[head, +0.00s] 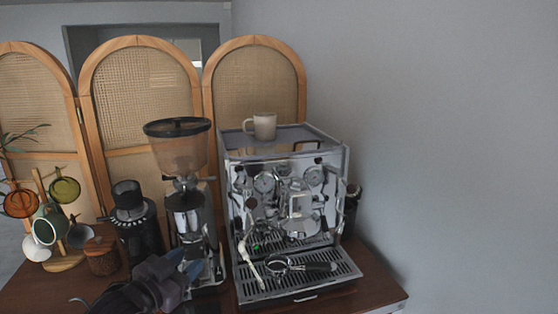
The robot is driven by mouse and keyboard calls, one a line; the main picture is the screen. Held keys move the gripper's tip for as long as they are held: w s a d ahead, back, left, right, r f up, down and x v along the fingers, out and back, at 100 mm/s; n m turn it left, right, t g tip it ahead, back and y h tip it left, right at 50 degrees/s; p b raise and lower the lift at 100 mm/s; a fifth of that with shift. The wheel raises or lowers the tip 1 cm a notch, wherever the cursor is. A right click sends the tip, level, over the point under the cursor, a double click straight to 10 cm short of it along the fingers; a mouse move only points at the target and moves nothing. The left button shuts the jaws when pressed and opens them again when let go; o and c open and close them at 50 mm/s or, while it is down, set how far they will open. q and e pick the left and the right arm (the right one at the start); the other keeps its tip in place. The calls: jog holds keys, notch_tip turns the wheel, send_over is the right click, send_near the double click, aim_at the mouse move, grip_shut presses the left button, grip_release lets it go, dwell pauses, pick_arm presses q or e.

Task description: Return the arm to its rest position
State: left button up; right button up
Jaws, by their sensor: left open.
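My left arm comes in at the bottom left, and my left gripper (185,264) is low in front of the coffee grinder (188,215). Its bluish fingers are open and I see nothing between them. The gripper hides part of the grinder's base and of the wooden counter. The espresso machine (290,190) stands to the right of the gripper. My right gripper is not in view.
A portafilter (310,266) lies on the machine's drip tray (256,290). A light mug (264,126) stands on top of the machine. A small black grinder (138,222), a jar (101,256) and a mug tree (62,262) with several cups stand at left. Rattan screens (140,80) stand behind.

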pick_arm(q)
jog(key=s+a+f+n+g+y, duration=0.1)
jog(key=s+a+f+n+y, duration=0.15)
jog(key=s+f, duration=0.45)
jog(key=s+a+f+n+y, duration=0.1)
jog(key=s+a+f+y, duration=0.25)
jog(key=f, duration=0.75)
jog(key=s+a+f+n+g+y+b, duration=0.1)
jog(key=s+a+f+n+g, duration=0.1)
jog(key=s+f, duration=0.9)
jog(key=s+n+g, duration=0.1)
jog(key=s, duration=0.2)
jog(key=shift+s+f, duration=0.15)
jog(key=shift+f, duration=0.25)
jog(key=shift+a, duration=0.2)
